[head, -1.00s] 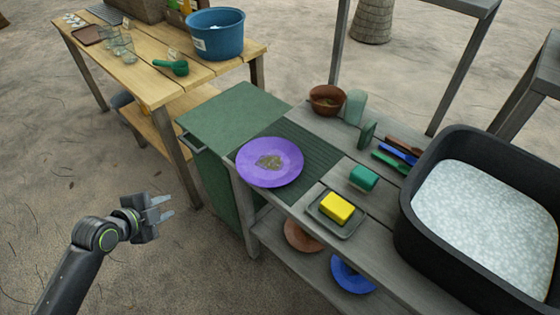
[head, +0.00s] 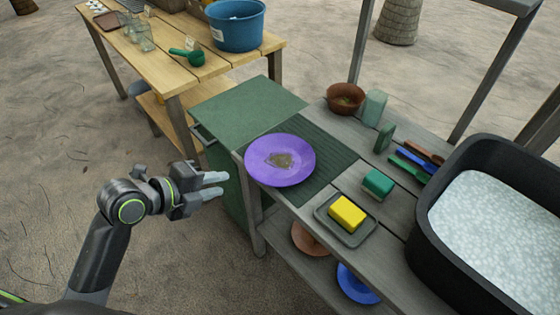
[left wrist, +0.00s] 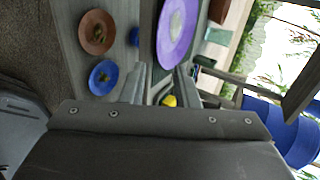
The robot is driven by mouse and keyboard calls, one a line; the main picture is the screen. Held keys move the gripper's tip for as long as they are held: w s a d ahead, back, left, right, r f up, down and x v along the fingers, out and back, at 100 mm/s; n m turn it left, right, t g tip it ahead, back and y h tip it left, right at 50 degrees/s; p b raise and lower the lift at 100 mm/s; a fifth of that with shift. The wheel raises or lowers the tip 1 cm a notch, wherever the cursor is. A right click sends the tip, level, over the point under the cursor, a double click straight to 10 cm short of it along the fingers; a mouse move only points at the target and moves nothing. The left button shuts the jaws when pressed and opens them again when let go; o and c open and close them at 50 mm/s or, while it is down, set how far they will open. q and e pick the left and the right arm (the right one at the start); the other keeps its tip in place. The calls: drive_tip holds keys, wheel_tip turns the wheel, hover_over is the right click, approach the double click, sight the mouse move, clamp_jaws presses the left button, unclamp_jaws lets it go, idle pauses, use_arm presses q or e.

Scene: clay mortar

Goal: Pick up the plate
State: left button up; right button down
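A purple plate (head: 300,172) with a brownish-grey smudge in its middle lies on the dark green ridged mat on the grey counter, near the front edge. It also shows at the top of the left wrist view (left wrist: 166,42). A brown plate (head: 308,240) and a blue plate (head: 357,285) sit on the shelf below, partly hidden by the counter; the left wrist view shows the brown one (left wrist: 90,45) and the blue one (left wrist: 98,88). My left gripper (head: 222,184) is open and empty, left of the purple plate and apart from it. My right gripper is not in view.
A yellow sponge (head: 347,213) sits in a grey dish, beside a green block (head: 377,183). A black basin (head: 427,240) stands at the right. A green-topped cabinet (head: 250,108) adjoins the counter. A wooden table (head: 180,75) stands behind; sandy ground is free at left.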

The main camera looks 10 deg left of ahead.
sight(256, 177)
use_arm(q)
drive_tip(key=x, duration=1.2)
drive_tip(key=shift+w+f, duration=0.1)
drive_tip(key=shift+f, duration=0.15)
drive_tip(key=shift+c, duration=0.3)
clamp_jaws()
